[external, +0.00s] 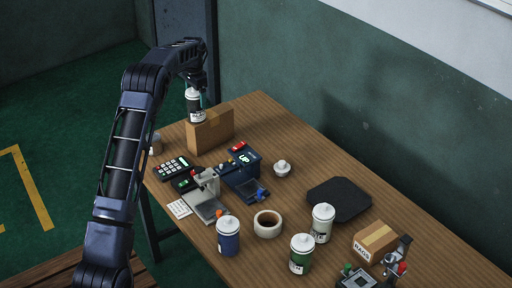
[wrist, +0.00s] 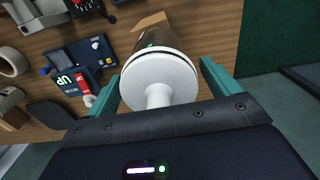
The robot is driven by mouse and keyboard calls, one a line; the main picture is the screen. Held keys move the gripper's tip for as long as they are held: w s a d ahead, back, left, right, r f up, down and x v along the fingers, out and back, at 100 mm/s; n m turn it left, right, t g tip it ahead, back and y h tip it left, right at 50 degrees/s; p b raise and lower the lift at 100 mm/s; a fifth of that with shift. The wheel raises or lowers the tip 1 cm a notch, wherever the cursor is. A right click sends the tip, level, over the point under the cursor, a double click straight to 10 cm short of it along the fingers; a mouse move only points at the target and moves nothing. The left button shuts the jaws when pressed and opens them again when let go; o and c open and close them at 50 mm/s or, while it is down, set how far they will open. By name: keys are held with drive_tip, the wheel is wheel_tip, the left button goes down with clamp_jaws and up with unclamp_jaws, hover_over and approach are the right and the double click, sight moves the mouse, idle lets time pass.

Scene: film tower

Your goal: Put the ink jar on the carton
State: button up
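The ink jar (external: 195,104), with a white lid, a dark body and a pale label, is upright between the fingers of my gripper (external: 197,98). In the wrist view the jar's round lid with its knob (wrist: 160,82) sits centred between the teal fingers of my gripper (wrist: 160,68), which lie close along both sides. The carton (external: 211,130) is a plain brown box on the far left of the table. The jar's bottom overlaps the carton's left upper edge, and I cannot tell whether it touches. The wrist view shows a corner of the carton (wrist: 148,22) past the jar.
The wooden table (external: 290,145) holds a calculator (external: 172,168), a dark blue device (external: 240,170), a small white pot (external: 282,169), a tape roll (external: 268,224), several other jars, a black mat (external: 340,198) and a small box (external: 376,242). A wall stands behind the table.

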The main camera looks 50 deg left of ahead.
wheel_tip(320, 180, up, 12)
drive_tip(key=shift+r, duration=0.15)
idle(0.7)
